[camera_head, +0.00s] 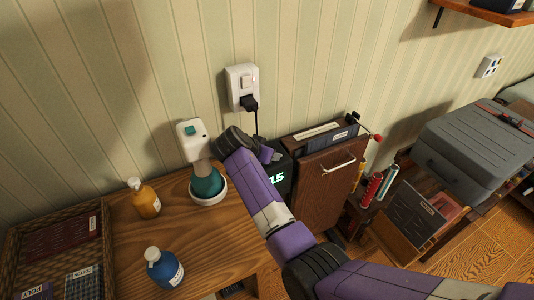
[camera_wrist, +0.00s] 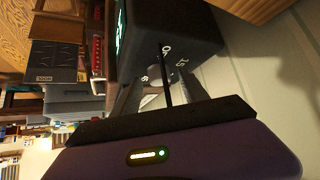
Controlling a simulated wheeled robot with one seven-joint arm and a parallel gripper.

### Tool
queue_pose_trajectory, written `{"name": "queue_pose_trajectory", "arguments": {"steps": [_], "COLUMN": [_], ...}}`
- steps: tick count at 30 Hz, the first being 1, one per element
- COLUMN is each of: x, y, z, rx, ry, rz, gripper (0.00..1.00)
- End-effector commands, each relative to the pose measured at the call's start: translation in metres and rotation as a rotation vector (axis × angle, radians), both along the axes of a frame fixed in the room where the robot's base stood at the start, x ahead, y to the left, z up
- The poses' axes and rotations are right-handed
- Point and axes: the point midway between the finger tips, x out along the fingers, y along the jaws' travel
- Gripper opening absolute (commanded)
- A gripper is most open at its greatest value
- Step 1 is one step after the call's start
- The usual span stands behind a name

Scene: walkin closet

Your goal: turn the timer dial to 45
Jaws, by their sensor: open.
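The timer is a black box (camera_head: 284,172) with green lit digits, of which "15" shows, at the right edge of the wooden top. My arm hides part of it. In the wrist view the black box (camera_wrist: 190,28) fills the upper middle, with its green display at its left edge and pale marks on the face toward me. Contact is unclear.
A wall outlet (camera_head: 242,88) has a black plug and hanging cord. A green-and-white dispenser (camera_head: 207,183), an orange bottle (camera_head: 146,199) and a blue bottle (camera_head: 163,270) stand on the wooden top (camera_head: 120,250). A brown cabinet (camera_head: 322,185) stands close right of the timer.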

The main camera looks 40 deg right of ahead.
Motion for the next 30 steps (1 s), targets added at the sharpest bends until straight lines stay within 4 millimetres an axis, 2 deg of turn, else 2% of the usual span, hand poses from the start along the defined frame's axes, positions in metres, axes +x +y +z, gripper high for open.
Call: {"name": "queue_pose_trajectory", "arguments": {"steps": [15,27,30], "x": [-0.016,-0.019,-0.021], "y": [0.047,0.051,0.043], "z": [0.048,0.053,0.053], "rx": [0.001,0.001,0.001], "ry": [-0.002,0.001,0.001], "rz": [0.002,0.001,-0.013], "gripper": [0.52,0.51,0.51]}}
